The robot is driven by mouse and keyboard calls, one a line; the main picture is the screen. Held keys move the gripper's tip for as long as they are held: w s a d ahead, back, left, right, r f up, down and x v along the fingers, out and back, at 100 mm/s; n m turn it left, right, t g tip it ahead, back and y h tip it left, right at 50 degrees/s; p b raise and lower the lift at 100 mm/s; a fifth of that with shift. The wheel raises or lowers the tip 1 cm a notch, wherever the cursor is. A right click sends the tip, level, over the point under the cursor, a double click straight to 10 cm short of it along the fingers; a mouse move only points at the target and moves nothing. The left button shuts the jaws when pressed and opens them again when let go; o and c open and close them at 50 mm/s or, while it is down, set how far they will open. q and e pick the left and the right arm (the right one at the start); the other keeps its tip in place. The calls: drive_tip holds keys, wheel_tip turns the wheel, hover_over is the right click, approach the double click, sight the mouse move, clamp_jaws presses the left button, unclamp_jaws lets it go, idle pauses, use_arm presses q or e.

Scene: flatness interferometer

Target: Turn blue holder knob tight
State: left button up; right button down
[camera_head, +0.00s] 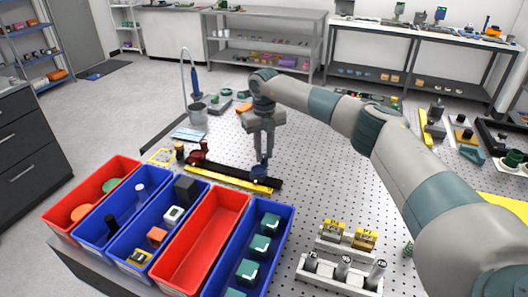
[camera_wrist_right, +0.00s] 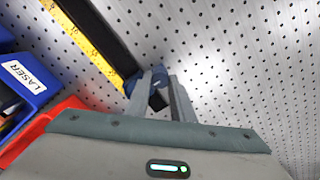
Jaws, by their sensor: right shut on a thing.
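The blue holder knob (camera_head: 259,172) is at the right part of a black rail with a yellow scale (camera_head: 232,180) on the perforated table. My right gripper (camera_head: 261,160) points down over it, with its fingers shut on the knob. In the right wrist view the blue knob (camera_wrist_right: 156,80) shows between the fingertips (camera_wrist_right: 158,92), partly hidden by them. Whether the knob is tight cannot be seen. My left gripper is not in view.
Red and blue bins (camera_head: 205,240) stand in a row at the front left, close to the rail. A dark red holder (camera_head: 197,157) sits on the rail's left part. Small blocks on racks (camera_head: 340,272) stand at the front right.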

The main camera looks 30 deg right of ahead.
drive_tip(key=shift+r, duration=0.1)
drive_tip(key=c, duration=1.5)
unclamp_jaws()
drive_tip(key=shift+c, duration=0.2)
drive_tip(key=shift+r+b, duration=0.3)
drive_tip(key=shift+r, duration=0.25)
wheel_tip(320, 180, up, 7)
drive_tip(key=b, duration=0.2)
wheel_tip(320, 180, up, 8)
drive_tip(key=b, duration=0.2)
hover_over(264, 156)
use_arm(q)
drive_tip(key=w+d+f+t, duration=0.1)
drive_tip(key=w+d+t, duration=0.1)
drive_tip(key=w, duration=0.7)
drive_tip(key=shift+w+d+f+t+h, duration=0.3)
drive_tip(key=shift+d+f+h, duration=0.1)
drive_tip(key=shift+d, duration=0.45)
use_arm(e)
drive_tip(key=shift+d+r, duration=0.1)
drive_tip(key=shift+r, duration=0.55)
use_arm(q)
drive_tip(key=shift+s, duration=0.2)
use_arm(e)
drive_tip(key=shift+f, duration=0.1)
